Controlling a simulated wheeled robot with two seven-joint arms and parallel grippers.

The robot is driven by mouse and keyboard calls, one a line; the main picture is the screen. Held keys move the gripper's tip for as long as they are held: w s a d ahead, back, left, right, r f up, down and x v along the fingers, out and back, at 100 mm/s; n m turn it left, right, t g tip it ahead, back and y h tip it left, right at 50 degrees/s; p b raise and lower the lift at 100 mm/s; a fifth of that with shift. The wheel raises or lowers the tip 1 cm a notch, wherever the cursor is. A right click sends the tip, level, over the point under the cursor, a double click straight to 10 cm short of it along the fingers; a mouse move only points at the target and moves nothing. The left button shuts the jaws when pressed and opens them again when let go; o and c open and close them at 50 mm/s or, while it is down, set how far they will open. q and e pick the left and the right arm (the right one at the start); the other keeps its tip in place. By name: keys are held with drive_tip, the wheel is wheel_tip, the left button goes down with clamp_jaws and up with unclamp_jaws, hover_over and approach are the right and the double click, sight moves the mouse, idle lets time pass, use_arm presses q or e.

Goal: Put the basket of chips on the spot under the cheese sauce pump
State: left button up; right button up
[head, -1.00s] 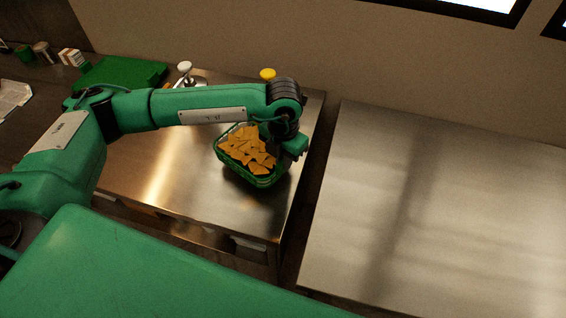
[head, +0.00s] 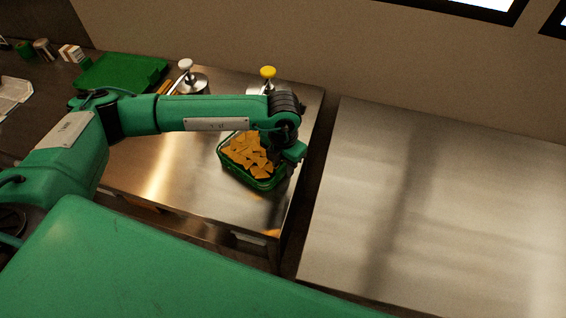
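The green basket (head: 262,184) of orange-brown chips (head: 246,151) is near the right end of the left steel table. My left gripper (head: 284,160) is at the basket's right rim. Its fingers are mostly hidden by the wrist and the rim, so I cannot tell whether they are shut on it. A pump with a yellow top (head: 268,72) stands behind my forearm near the back edge. A pump with a white top (head: 186,64) stands further left. I cannot tell from these frames which one holds cheese sauce. My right gripper is not in view.
The left steel table (head: 190,190) is bare in front of my arm. A green tray (head: 118,72) lies at its back left. A gap separates it from an empty steel table (head: 450,210) on the right. A wall stands behind.

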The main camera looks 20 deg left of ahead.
use_arm(q)
drive_tip(key=shift+r, duration=0.1)
drive_tip(key=shift+r, duration=0.2)
wheel_tip(320, 180, up, 12)
drive_tip(key=b, duration=0.4)
drive_tip(key=shift+f, duration=0.2)
